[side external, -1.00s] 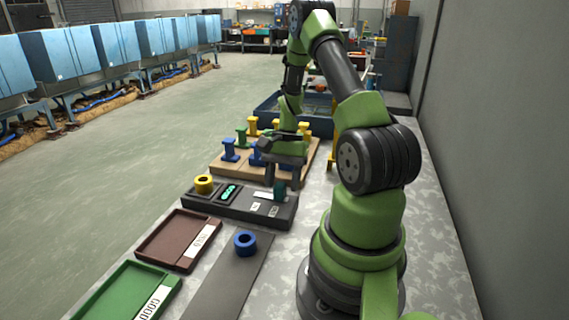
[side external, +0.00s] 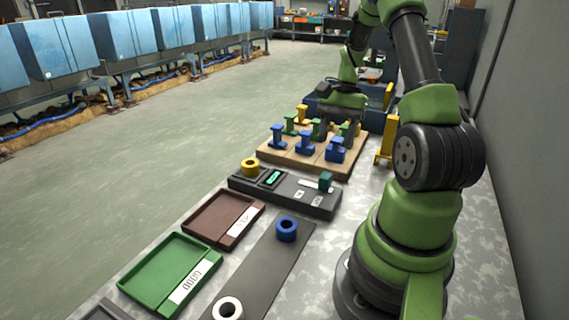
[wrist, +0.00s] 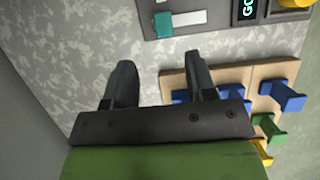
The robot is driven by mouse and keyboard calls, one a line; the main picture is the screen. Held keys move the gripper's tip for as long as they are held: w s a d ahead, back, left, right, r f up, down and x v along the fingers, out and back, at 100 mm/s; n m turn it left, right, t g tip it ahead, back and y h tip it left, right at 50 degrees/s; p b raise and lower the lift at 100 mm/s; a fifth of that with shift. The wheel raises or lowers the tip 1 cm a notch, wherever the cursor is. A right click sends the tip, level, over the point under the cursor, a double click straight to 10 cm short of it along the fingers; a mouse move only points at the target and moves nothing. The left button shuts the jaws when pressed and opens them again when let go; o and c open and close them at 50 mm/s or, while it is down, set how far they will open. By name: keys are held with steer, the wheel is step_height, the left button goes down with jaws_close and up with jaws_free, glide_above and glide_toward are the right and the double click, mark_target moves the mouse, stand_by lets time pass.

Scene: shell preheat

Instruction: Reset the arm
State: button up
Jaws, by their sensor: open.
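My gripper (side external: 338,122) is open and empty. In the side view it hangs above the wooden board (side external: 278,157), which bears several blue, green and yellow spool-shaped pieces. The right finger overlaps the board (wrist: 235,73) in that view. The teal block (wrist: 163,24) also shows in the wrist view.
A red-brown tray (side external: 205,213) and a green tray (side external: 150,268) labelled GOOD lie at the front left. A dark strip (side external: 262,268) bears a blue ring (side external: 287,229) and a white ring (side external: 228,309). A blue bin (side external: 375,118) stands behind the board. A wall (side external: 520,130) runs along the right.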

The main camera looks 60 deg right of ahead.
steer(key=w+a+r+n+t+h, duration=0.1)
steer(key=w+a+r+n+h, duration=0.15)
steer(key=a+r, duration=0.35)
steer(key=w+a+r+n+t+h, duration=0.1)
steer(key=w+a+r+n, duration=0.1)
steer(key=a+r+n, duration=0.3)
steer(key=s+a+r+n+t, duration=0.2)
steer(key=s+a+r+n, duration=0.1)
steer(key=a, duration=0.4)
steer(key=s+a+r+n+t+y, duration=0.1)
steer(key=s+a+r+n+t, duration=0.2)
steer(key=a, duration=0.4)
steer(key=shift+s+a+r, duration=0.2)
steer(key=shift+s+a, duration=0.1)
steer(key=shift+s, duration=0.55)
